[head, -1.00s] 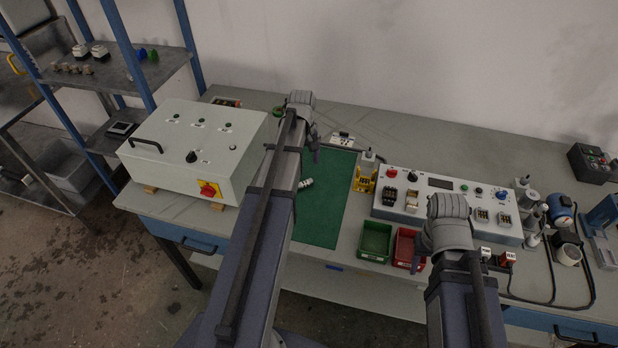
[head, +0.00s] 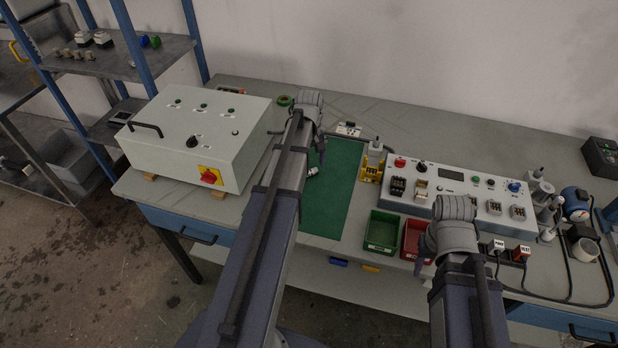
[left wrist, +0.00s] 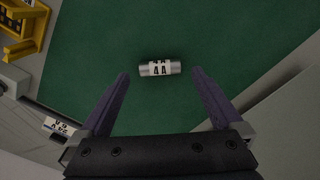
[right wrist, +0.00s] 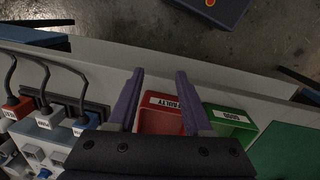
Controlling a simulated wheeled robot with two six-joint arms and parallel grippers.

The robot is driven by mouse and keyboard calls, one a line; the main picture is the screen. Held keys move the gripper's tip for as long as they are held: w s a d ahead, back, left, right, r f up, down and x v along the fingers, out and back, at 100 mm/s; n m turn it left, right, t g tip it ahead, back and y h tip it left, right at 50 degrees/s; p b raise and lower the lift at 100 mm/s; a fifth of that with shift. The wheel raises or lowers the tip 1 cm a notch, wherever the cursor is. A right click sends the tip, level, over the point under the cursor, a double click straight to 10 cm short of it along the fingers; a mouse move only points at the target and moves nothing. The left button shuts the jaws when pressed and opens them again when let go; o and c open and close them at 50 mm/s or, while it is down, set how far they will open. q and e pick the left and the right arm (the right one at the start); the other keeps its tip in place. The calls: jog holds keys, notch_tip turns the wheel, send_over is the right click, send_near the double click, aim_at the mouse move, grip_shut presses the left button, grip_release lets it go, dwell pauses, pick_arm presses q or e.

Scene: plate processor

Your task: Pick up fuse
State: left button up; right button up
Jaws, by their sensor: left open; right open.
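The fuse (left wrist: 160,68) is a small silver-ended cylinder with a white label marked "4A". It lies on the green mat (left wrist: 100,40). In the head view the fuse (head: 312,171) shows on the mat (head: 335,205) beside my left arm. My left gripper (left wrist: 160,85) is open above the mat, with the fuse ahead of and roughly centred between its fingertips, apart from them. In the head view the left fingers are mostly hidden by the arm. My right gripper (right wrist: 160,75) is open and empty over the red bin (right wrist: 160,121) labelled "FAULTY".
A green bin (head: 382,232) stands left of the red bin (head: 417,240). A yellow fuse holder (head: 371,173) and a tester panel (head: 458,182) stand right of the mat. A grey control box (head: 195,135) stands left. The mat's front part is clear.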

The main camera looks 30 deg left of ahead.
pick_arm(q)
notch_tip(320, 180, down, 3)
jog(key=shift+r+b, duration=0.2)
jog(key=shift+b, duration=0.6)
pick_arm(e)
notch_tip(320, 180, down, 3)
jog(key=shift+r, duration=0.25)
pick_arm(q)
jog(key=shift+r, duration=0.1)
jog(key=c, duration=1.5)
jog(key=shift+r, duration=0.1)
pick_arm(e)
jog(key=shift+r, duration=0.15)
pick_arm(q)
notch_tip(320, 180, up, 10)
jog(key=p, duration=1)
pick_arm(e)
notch_tip(320, 180, up, 10)
